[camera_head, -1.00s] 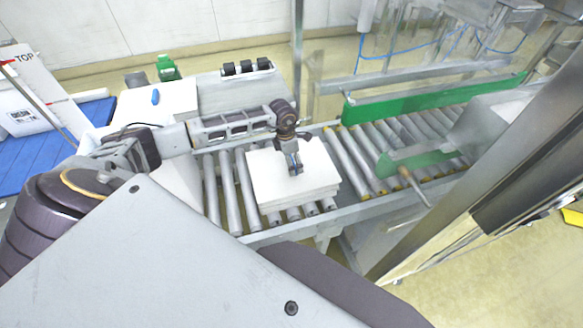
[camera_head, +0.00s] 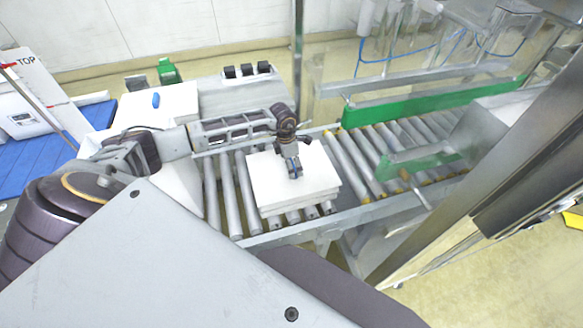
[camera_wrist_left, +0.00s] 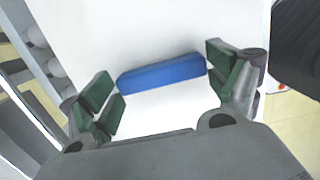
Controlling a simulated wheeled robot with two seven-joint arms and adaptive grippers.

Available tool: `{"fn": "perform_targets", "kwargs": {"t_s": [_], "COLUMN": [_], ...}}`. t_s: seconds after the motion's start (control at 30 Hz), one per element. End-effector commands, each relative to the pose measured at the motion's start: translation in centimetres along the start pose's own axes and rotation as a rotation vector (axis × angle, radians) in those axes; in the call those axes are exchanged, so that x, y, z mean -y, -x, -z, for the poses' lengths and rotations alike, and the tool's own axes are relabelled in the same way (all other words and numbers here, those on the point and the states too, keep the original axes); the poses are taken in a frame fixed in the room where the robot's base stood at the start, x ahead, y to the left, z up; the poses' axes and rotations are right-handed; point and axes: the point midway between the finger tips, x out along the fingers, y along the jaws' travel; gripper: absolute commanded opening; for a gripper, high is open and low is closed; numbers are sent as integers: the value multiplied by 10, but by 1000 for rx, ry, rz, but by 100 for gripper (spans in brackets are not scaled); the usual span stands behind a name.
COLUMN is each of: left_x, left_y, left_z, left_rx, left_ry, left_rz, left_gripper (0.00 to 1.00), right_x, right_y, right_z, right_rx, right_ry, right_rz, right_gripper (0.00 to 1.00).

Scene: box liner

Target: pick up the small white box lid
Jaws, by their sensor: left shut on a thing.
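The white box lid (camera_head: 265,180) lies flat and level over the roller conveyor, on top of or just above a white box body whose edge shows below it. In the left wrist view the lid (camera_wrist_left: 150,35) fills the background, with a blue handle bar (camera_wrist_left: 162,73) across it. My left gripper (camera_head: 294,172) points down at the middle of the lid. In the wrist view its green-padded fingers (camera_wrist_left: 160,82) are shut on the two ends of the blue bar. My right gripper is not in view.
The roller conveyor (camera_head: 350,165) runs on to the right, past green guides (camera_head: 430,105). Another white box (camera_head: 175,103) with a blue piece (camera_head: 155,99) on top stands behind my left arm. A blue surface (camera_head: 40,165) is at far left. A metal post (camera_head: 299,55) stands behind the lid.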

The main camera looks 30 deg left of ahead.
Motion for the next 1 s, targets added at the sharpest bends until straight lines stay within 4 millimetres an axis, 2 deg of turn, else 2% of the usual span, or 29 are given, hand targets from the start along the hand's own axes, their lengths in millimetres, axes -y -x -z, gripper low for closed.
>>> {"fn": "perform_targets", "kwargs": {"t_s": [0.27, 0.47, 0.8, 1.0], "left_x": [-1, -1, -1, 0], "left_y": [15, 40, 87, 98], "left_z": [-2, -6, -11, -12], "left_rx": [3, 3, 3, 1], "left_ry": [1, -1, 0, 0], "left_rz": [-2, -2, -2, -1], "left_gripper": [61, 61, 61, 61], "right_x": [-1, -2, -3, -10], "right_y": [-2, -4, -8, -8], "right_z": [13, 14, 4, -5], "right_rx": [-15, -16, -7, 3], "right_ry": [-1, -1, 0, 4], "right_rz": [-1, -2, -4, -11], "right_gripper": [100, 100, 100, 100]}}
